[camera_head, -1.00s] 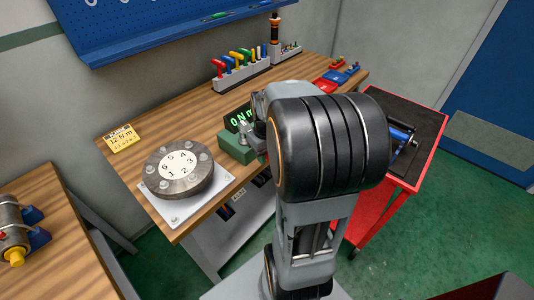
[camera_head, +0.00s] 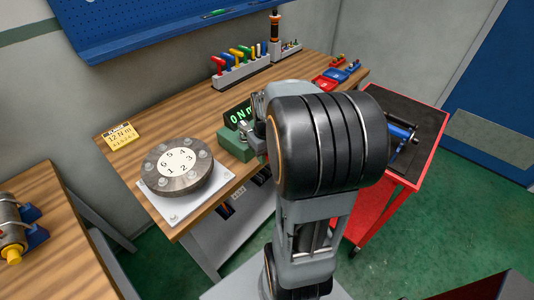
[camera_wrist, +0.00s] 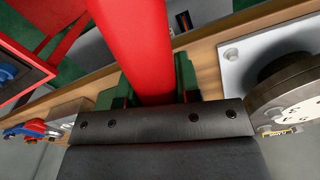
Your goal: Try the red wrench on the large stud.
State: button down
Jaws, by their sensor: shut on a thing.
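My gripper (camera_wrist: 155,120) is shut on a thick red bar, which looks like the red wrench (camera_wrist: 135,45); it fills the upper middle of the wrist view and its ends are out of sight. In the head view my arm hides most of the gripper and the wrench. A green block (camera_head: 236,146) with a lit display (camera_head: 238,115) reading 0 N m stands on the bench just left of my arm. Green parts show behind the wrench in the wrist view (camera_wrist: 185,75). I cannot make out the large stud or whether the wrench touches it.
A round numbered flange (camera_head: 178,165) with bolts sits on a white plate (camera_head: 160,205) at the bench front. A tool rack (camera_head: 240,75), red and blue trays (camera_head: 325,84) stand farther back. A red cart (camera_head: 425,150) is at right. A yellow card (camera_head: 121,137) lies left.

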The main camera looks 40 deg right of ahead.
jog(key=shift+f+b, duration=0.35)
jog(key=shift+f, duration=0.3)
dwell(1.0)
jog(key=shift+a+f+m, duration=0.1)
jog(key=shift+a+m, duration=0.6)
jog(key=shift+a, duration=0.15)
dwell(0.8)
jog(key=shift+w+a+m, duration=0.35)
jog(key=shift+a+m, duration=0.45)
jog(key=shift+a, duration=0.1)
dwell(1.1)
jog(key=shift+s+d+n+p, duration=0.15)
jog(key=shift+d+n+p, duration=0.05)
jog(key=shift+d+n, duration=0.35)
jog(key=shift+s+d+n+p, duration=0.15)
jog(key=shift+d+n, duration=0.3)
jog(key=shift+d, duration=0.15)
jog(key=shift+r, duration=0.25)
jog(key=shift+r+p, duration=2.15)
jog(key=shift+r, duration=0.25)
